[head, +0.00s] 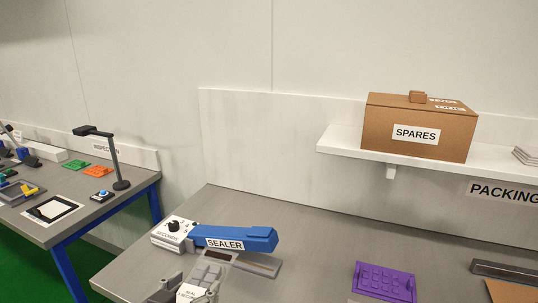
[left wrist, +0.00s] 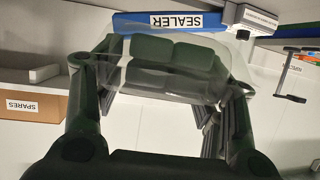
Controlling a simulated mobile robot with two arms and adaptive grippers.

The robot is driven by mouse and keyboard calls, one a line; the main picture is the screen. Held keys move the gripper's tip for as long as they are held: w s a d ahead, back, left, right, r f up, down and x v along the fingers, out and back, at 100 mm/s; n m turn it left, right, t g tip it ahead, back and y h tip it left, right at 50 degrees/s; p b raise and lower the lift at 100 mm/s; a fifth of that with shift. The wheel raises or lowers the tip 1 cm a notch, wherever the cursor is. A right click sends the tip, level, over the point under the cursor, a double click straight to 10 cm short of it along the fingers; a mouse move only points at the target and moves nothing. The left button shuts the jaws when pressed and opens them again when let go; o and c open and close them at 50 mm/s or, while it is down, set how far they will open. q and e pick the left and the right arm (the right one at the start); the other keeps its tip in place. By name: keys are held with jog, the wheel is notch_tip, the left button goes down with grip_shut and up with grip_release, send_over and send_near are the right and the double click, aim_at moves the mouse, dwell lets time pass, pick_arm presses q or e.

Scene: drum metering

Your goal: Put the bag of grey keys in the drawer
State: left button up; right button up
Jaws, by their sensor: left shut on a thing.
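The bag of keys (left wrist: 172,62) is a clear pouch with several dark grey-green blocks inside in the left wrist view. It sits between the two fingers of my left gripper (left wrist: 165,85), which is shut on it. In the head view the bag (head: 207,272) shows grey keys at the bottom edge, just in front of the sealer (head: 235,238). My left gripper (head: 185,289) is partly cut off there. I cannot tell whether the bag touches the sealer. The drawer and my right gripper are not in view.
A purple studded block (head: 384,282) lies on the grey bench (head: 320,245) to the right. A SPARES box (head: 418,127) stands on the white shelf (head: 345,142) above. Another table (head: 75,228) with a lamp (head: 113,160) is at left. The bench's middle is clear.

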aim_at(187, 276)
pick_arm(q)
jog(key=w+r+y, duration=0.1)
jog(key=r, duration=0.2)
jog(key=w+a+r+n, duration=0.1)
jog(key=r, duration=0.2)
jog(key=w+a+r+n+y, duration=0.1)
jog(key=r, duration=0.1)
jog(key=shift+w+a+r+y, duration=0.1)
jog(key=shift+w+r+y, duration=0.2)
jog(key=shift+r, duration=0.1)
jog(key=shift+a+r+n, duration=0.1)
jog(key=shift+r+n, duration=0.2)
jog(key=shift+r, duration=0.15)
